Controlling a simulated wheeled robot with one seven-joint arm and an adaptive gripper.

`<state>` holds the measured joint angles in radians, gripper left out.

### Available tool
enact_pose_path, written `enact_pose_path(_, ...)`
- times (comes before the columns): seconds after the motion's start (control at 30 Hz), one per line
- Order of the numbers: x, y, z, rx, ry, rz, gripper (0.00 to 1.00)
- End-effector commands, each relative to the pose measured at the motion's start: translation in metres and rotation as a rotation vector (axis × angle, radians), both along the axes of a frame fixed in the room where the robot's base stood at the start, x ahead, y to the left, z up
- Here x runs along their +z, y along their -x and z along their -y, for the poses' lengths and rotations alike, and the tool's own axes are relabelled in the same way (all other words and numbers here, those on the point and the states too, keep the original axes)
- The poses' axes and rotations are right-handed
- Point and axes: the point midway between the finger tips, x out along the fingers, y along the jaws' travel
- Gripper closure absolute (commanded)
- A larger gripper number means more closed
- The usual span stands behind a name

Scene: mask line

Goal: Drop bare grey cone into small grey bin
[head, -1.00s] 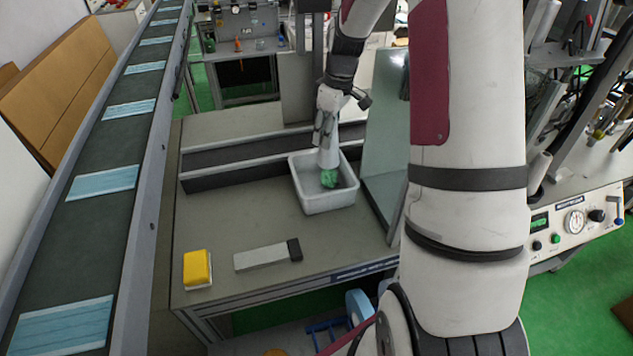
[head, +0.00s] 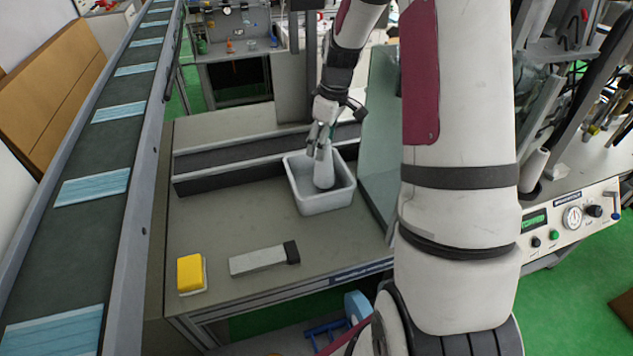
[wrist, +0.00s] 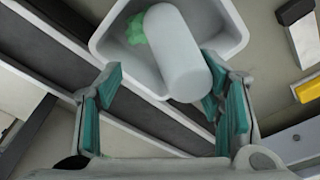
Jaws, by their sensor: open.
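The grey cone (head: 324,168) stands inside the small grey bin (head: 325,202), leaning a little, its upper end at my gripper. In the wrist view the cone (wrist: 180,60) lies between and beyond the fingers, over the bin (wrist: 105,48). My gripper (head: 319,136) is open above the bin; its teal-padded fingers are spread wide in the wrist view (wrist: 168,98). A green crumpled thing (wrist: 135,28) shows beside the cone in the bin; in the head view it is hidden now. Whether a finger touches the cone I cannot tell.
A yellow block (head: 191,273) and a grey bar with a dark end (head: 262,259) lie on the bench in front of the bin. A glass-like panel (head: 382,150) stands close on the right. A conveyor with blue masks (head: 92,187) runs along the left.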

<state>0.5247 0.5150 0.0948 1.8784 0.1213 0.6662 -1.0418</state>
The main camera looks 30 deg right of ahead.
Motion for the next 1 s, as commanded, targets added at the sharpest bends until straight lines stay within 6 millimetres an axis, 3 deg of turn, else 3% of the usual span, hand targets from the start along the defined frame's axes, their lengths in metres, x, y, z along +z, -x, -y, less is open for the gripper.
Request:
enact_pose_path(0.23, 0.012, 0.001, 0.001, 0.0, 0.002, 0.003, 0.39)
enact_pose_path(0.7, 0.098, 0.012, 0.007, 0.0, 0.002, 0.003, 0.39)
enact_pose_path(1.0, 0.119, 0.016, 0.009, 0.0, 0.0, 0.0, 0.39)
